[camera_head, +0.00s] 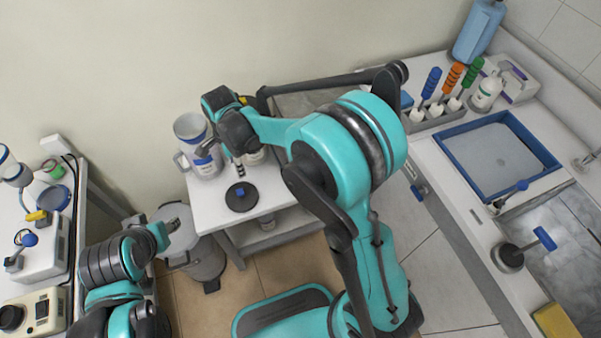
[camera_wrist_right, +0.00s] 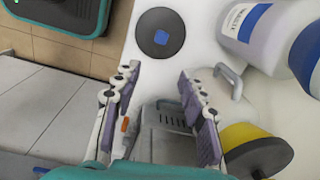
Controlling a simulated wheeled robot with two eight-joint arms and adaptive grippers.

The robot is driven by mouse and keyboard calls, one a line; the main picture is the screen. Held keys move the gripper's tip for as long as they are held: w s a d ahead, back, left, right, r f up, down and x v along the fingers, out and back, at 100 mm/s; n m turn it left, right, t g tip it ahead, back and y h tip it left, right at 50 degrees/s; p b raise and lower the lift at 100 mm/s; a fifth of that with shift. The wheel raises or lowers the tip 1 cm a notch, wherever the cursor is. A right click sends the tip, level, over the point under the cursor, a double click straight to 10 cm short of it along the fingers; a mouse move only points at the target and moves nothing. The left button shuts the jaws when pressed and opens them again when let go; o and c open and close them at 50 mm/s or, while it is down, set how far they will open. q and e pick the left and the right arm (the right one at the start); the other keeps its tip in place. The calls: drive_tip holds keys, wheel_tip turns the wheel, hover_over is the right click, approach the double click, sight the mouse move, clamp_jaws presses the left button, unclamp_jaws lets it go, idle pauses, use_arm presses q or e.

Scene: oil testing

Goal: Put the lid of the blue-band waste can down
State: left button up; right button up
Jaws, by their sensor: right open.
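The round black lid with a blue knob (camera_head: 240,200) lies flat on the small white table; it also shows in the right wrist view (camera_wrist_right: 153,45). The white can with the blue band (camera_head: 198,147) stands at the table's back left, its top seemingly uncovered; its labelled side shows in the wrist view (camera_wrist_right: 275,35). My right gripper (camera_wrist_right: 158,72) is open, with nothing between its fingers, beside the can and above the table, apart from the lid. In the head view the right arm hides part of the table. My left gripper (camera_head: 166,230) is low at the left, its fingers unclear.
A second pale can (camera_head: 256,157) is partly hidden behind my right gripper. A yellow-and-dark round part (camera_wrist_right: 237,137) is near its right finger in the wrist view. A grey bin (camera_head: 207,263) stands beside the table. The front of the tabletop (camera_head: 213,215) is clear.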

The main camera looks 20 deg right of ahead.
drive_tip(key=s+d+r+n+t, duration=0.3)
drive_tip(key=s+d+r+n, duration=0.2)
drive_tip(key=s+d+n, duration=0.3)
drive_tip(key=s+d+r+n+t, duration=0.3)
drive_tip(key=s+d+r+n, duration=0.3)
drive_tip(key=s+d+n, duration=0.2)
drive_tip(key=shift+s+t, duration=0.3)
drive_tip(key=shift+s, duration=0.95)
drive_tip(key=shift+c, duration=1)
drive_tip(key=shift+d, duration=0.15)
